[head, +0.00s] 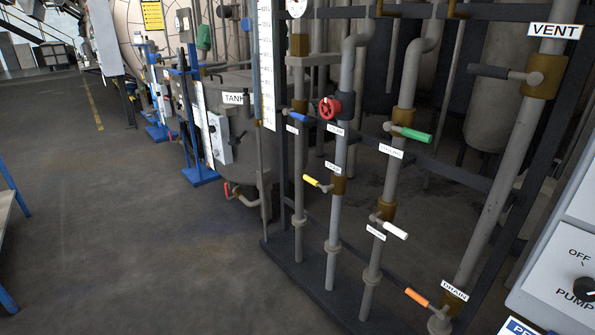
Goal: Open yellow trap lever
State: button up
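The yellow lever (312,181) sits on a brass valve body (338,185) on a vertical grey pipe, in the middle of the head view. It points left from the pipe, sticking out sideways and tilted slightly up at its free end. A small white label (333,168) hangs just above it, with text too small to read surely. My gripper is not in view.
Nearby are a blue lever (298,117), red handwheel (330,107), green lever (411,134), white lever (394,230), orange lever (417,297) and dark vent lever (491,72). A pump panel (565,275) stands right. Open floor (140,230) lies left.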

aim_at(325, 188)
jog(key=i+l+u, duration=0.2)
jog(key=i, duration=0.35)
jog(key=i+j, duration=0.15)
jog(key=i, duration=0.3)
jog(key=i+j+z, duration=0.15)
jog(key=i, duration=0.25)
jog(key=i+j, duration=0.25)
jog(key=i, duration=0.2)
jog(key=z, duration=0.05)
